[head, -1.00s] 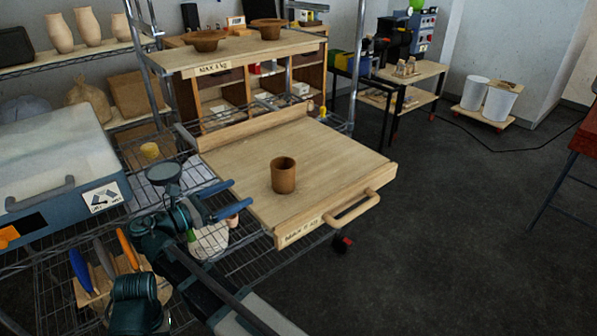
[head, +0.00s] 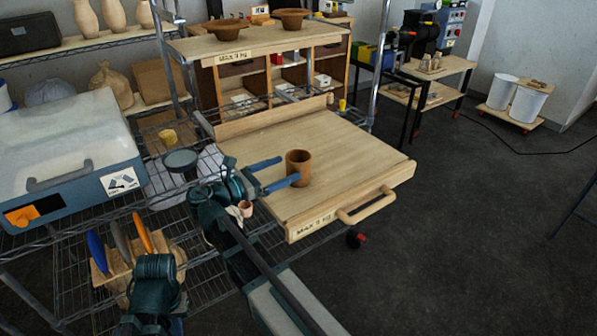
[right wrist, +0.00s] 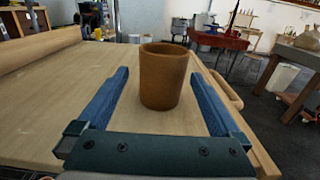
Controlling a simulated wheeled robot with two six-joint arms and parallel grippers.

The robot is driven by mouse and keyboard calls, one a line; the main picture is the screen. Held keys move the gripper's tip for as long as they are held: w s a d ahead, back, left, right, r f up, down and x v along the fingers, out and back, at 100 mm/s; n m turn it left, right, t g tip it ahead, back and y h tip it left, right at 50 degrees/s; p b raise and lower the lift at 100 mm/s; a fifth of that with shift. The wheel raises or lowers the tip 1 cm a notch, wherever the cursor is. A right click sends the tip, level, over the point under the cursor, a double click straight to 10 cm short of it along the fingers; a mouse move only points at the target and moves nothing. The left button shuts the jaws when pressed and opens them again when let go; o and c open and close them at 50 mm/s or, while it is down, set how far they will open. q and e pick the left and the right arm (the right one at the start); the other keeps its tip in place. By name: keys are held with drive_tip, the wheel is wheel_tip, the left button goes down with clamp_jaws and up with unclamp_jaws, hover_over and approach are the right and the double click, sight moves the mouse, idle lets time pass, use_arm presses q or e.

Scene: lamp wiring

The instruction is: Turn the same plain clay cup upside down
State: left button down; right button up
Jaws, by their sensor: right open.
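The plain clay cup (head: 298,168) stands upright on the wooden pull-out board (head: 350,165), its open mouth facing up. My right gripper (head: 281,172) is open at the cup's left side, its blue fingers reaching toward it. In the right wrist view the cup (right wrist: 163,76) stands ahead, between the lines of the two open fingers (right wrist: 160,90). I cannot tell whether either finger touches it. My left gripper does not show clearly.
The board has a front handle (head: 372,207) and a raised back rail (head: 270,118). Two clay bowls (head: 229,30) (head: 292,20) stand on the shelf above. A grey-lidded box (head: 65,150) and several coloured-handled tools (head: 121,243) are at left. The board right of the cup is clear.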

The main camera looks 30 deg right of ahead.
sight(290, 169)
drive_tip(key=shift+d+f+b, duration=0.2)
drive_tip(key=shift+d, duration=1.15)
drive_tip(key=shift+d+f+b, duration=0.15)
drive_tip(key=shift+d+b, duration=0.05)
drive_tip(key=shift+d, duration=1.1)
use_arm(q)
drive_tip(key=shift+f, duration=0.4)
use_arm(e)
drive_tip(key=c, duration=1.5)
drive_tip(key=shift+o, duration=0.2)
